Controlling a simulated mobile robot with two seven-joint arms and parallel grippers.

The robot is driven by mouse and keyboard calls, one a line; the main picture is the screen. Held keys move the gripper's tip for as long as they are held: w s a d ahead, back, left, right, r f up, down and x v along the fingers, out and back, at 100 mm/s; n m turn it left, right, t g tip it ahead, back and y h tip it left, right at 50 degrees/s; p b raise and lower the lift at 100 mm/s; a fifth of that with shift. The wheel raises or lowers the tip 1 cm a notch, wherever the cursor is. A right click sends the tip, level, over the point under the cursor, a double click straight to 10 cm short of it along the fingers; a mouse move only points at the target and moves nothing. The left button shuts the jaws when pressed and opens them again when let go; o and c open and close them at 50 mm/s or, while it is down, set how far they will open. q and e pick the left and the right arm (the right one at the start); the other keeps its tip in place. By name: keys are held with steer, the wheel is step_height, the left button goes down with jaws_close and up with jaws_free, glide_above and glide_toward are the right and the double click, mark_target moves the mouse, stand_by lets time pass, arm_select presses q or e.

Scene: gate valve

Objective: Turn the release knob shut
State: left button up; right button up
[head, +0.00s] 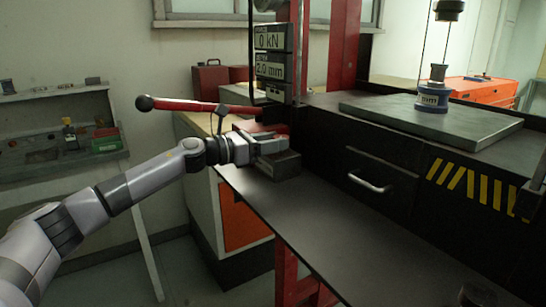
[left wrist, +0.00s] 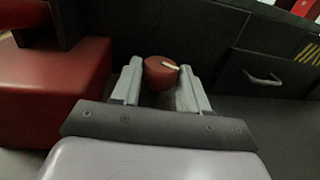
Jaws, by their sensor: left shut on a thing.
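The release knob (left wrist: 157,78) is a round red knob with a white pointer mark on top. In the left wrist view it sits between the two grey fingers of my left gripper (left wrist: 160,82), which is shut on it. There the fingers mostly hide the knob. My right gripper is not in view.
A red lever (head: 185,105) with a black ball end passes just above my left wrist. Display boxes (head: 270,67) stand behind the gripper. A steel plate (head: 432,122) lies at the right.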

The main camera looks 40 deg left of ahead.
arm_select(q)
steer(key=shift+w+a+m+g+h+b, duration=0.15)
steer(key=shift+a+m+g+h+b, duration=0.05)
steer(key=shift+m+g+h+b, duration=0.75)
steer(key=shift+h, duration=0.35)
steer(key=shift+m, duration=0.25)
steer(key=o, duration=1.1)
steer(key=shift+c, duration=0.2)
